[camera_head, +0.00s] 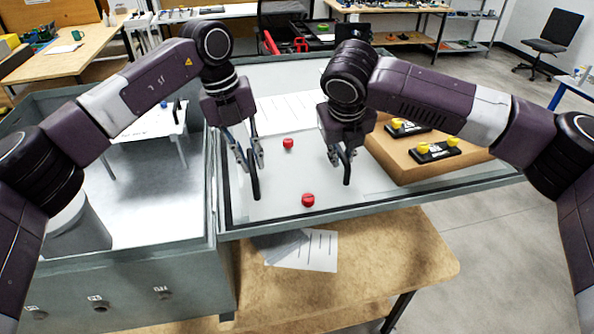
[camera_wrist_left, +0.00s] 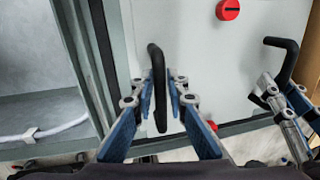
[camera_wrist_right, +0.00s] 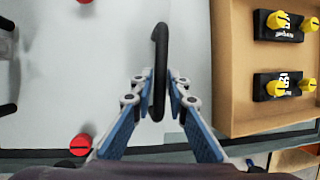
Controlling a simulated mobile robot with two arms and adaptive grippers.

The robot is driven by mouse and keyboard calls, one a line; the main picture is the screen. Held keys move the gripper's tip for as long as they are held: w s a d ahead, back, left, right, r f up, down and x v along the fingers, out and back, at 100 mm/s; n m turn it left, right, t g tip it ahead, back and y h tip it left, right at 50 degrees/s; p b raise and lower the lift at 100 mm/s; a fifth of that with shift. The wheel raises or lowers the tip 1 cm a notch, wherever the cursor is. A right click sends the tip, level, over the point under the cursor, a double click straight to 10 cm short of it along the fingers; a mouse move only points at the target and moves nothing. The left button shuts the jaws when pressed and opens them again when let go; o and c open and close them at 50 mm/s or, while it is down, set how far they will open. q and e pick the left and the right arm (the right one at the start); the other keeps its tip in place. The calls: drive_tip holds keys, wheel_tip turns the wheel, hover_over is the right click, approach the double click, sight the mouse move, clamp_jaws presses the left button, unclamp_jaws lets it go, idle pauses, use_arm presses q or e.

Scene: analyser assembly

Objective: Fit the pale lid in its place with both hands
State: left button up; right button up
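The pale lid (camera_head: 275,185) is a flat light panel with two black handles and red knobs. It lies within the grey frame in the middle of the head view; I cannot tell whether it is fully seated. My left gripper (camera_head: 251,160) is closed around the left black handle (camera_wrist_left: 158,110), which stands between its fingers. My right gripper (camera_head: 342,160) is closed around the right black handle (camera_wrist_right: 158,100) in the same way. The fingers hide part of each handle. One red knob (camera_head: 308,200) is near the front edge, another (camera_head: 288,143) further back.
A brown box (camera_head: 415,165) with black-and-yellow parts (camera_head: 437,151) stands close to the right of my right gripper. An open grey bay (camera_head: 150,215) lies on the left. A wooden table (camera_head: 395,255) with paper sheets (camera_head: 310,252) is in front.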

use_arm(q)
clamp_jaws()
use_arm(e)
clamp_jaws()
use_arm(q)
drive_tip(key=shift+w+r, duration=0.1)
drive_tip(key=shift+r, duration=0.1)
use_arm(e)
drive_tip(key=shift+w+r, duration=0.1)
drive_tip(key=shift+r, duration=0.1)
